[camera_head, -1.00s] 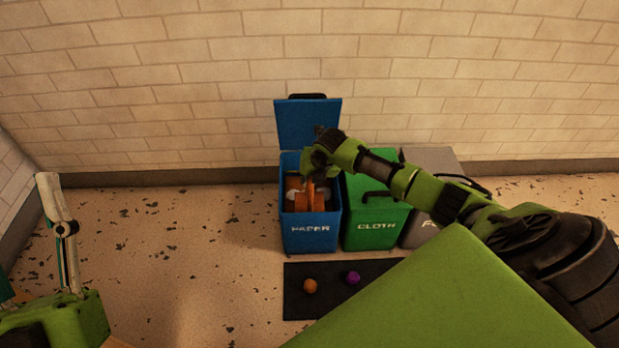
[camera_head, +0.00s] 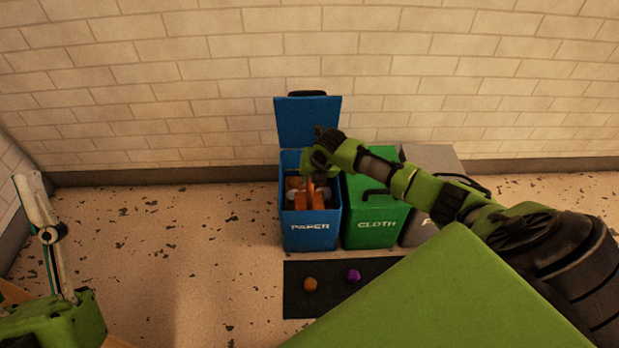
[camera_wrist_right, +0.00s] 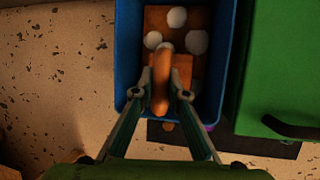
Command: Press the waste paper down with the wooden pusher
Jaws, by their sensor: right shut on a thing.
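The blue paper bin (camera_head: 311,236) stands open against the wall, its lid (camera_head: 308,121) raised. My right gripper is over it, and in the right wrist view the gripper (camera_wrist_right: 160,96) is shut on the orange-brown handle of the wooden pusher (camera_wrist_right: 161,72). The pusher is inside the bin and also shows in the head view (camera_head: 311,196). White balls of waste paper (camera_wrist_right: 196,42) lie around it in the bin. Whether the pusher's underside touches the paper is hidden. My left gripper (camera_head: 30,190) is at the far left, away from the bins; its jaw opening is unclear.
The closed green cloth bin (camera_head: 376,232) stands directly right of the paper bin, with a grey bin (camera_head: 432,158) beyond it, partly behind my arm. A dark mat (camera_head: 330,300) in front holds an orange object (camera_head: 310,284) and a purple object (camera_head: 353,276). Floor left is clear.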

